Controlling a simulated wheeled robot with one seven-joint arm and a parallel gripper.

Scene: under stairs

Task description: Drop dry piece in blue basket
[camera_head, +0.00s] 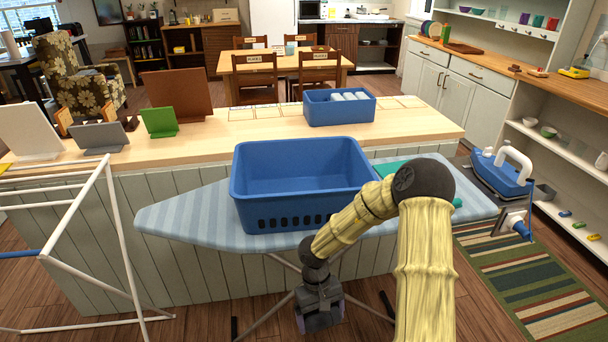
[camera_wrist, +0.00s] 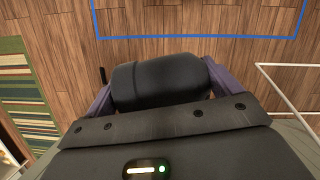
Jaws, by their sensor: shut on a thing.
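A large blue basket (camera_head: 300,160) stands on the striped ironing board (camera_head: 185,215), and its visible inside is empty. My gripper (camera_head: 320,312) hangs low in front of the ironing board, below and apart from the basket. In the wrist view my gripper (camera_wrist: 160,88) is shut on a dark rolled piece (camera_wrist: 165,83), held between its two purple fingers. The piece hardly stands out from the dark gripper in the head view. I cannot tell whether it is dry. A smaller blue basket (camera_head: 340,107) with several pale rolls stands on the wooden counter behind.
A blue-and-white iron (camera_head: 500,174) stands at the board's right end. A white rack frame (camera_head: 105,230) stands at the left; a blue bar (camera_wrist: 200,37) crosses the wrist view above the floor. Several small stands, including a green one (camera_head: 159,122), are on the counter's left.

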